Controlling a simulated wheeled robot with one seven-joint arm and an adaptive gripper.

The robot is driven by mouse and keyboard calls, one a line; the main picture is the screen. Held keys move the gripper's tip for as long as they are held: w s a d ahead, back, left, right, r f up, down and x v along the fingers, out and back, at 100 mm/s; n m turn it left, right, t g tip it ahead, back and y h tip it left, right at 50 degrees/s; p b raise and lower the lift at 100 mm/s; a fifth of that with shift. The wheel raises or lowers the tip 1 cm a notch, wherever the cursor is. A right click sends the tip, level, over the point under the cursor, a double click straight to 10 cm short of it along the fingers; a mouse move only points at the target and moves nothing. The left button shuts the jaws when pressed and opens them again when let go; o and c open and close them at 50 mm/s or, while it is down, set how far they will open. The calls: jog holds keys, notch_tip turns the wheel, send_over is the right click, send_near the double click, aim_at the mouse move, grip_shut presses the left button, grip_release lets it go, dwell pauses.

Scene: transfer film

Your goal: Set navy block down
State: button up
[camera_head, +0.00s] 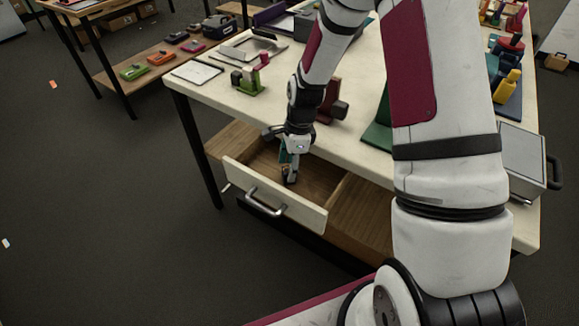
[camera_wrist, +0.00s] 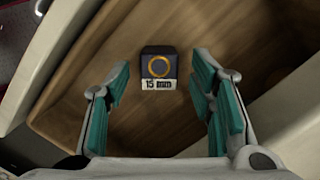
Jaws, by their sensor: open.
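The navy block (camera_wrist: 158,64) is a small dark cube with a gold ring on top and a pale label reading "15 mm" on its side. In the wrist view it sits on the wooden bottom of the open drawer (camera_wrist: 85,90). My gripper (camera_wrist: 160,95) is open, with one teal-padded finger on each side of the view; the block is apart from both fingers, slightly beyond their tips. In the head view my gripper (camera_head: 289,172) reaches down into the drawer, whose pale front (camera_head: 300,212) has a metal handle. There the arm and gripper largely hide the block.
The pale worktop (camera_head: 215,102) lies above the drawer, with a green and red fixture (camera_head: 250,78) near its left edge. A grey box (camera_head: 522,155) stands at the right. A divider (camera_head: 340,188) bounds the drawer space.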

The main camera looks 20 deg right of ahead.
jog(key=s+r+n+t+h+p, duration=0.15)
jog(key=s+r+n, duration=0.3)
jog(key=r, duration=1.05)
jog(key=s+r+n+t+p, duration=0.1)
jog(key=s+r+n+p, duration=0.3)
jog(key=r, duration=1.1)
jog(key=s+r+n, duration=0.2)
jog(key=s+n, duration=0.1)
jog(key=s, duration=0.3)
jog(key=s+r+n+t, duration=0.1)
jog(key=s+r+n, duration=0.2)
jog(key=s, duration=0.3)
jog(key=s+r+n+t+b, duration=0.1)
jog(key=s+r+n, duration=0.2)
jog(key=s+n, duration=0.2)
jog(key=shift+s+a+r, duration=0.15)
jog(key=shift+s+r, duration=0.1)
jog(key=shift+s, duration=0.7)
jog(key=shift+t, duration=0.25)
